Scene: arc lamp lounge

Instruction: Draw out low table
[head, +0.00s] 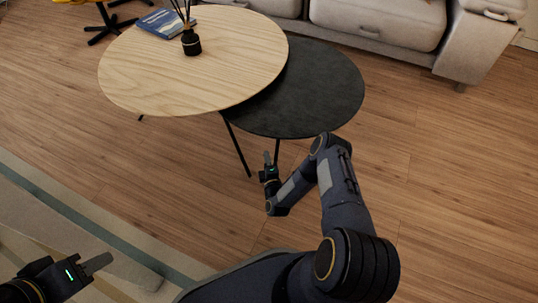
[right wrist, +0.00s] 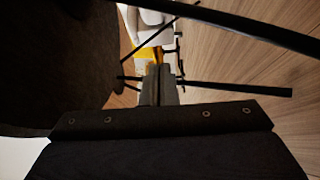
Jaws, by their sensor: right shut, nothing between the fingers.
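The low table with a round black top (head: 318,95) stands partly under the higher round wooden table (head: 185,75), and its right part shows in the head view. Its thin dark leg (head: 277,151) comes down near the front. My right gripper (head: 267,160) is shut and empty in front of the black top's edge, close to the thin legs; I cannot tell whether it touches one. In the right wrist view its fingers (right wrist: 160,85) are together, with a dark surface (right wrist: 60,55) at left and thin dark bars around. My left gripper (head: 97,263) is at the lower left, its opening unclear.
A blue book (head: 160,23) and a black reed diffuser (head: 191,43) sit on the wooden table. A light sofa (head: 375,22) stands behind. A striped rug (head: 60,205) lies at lower left. The wood floor (head: 450,165) to the right is clear.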

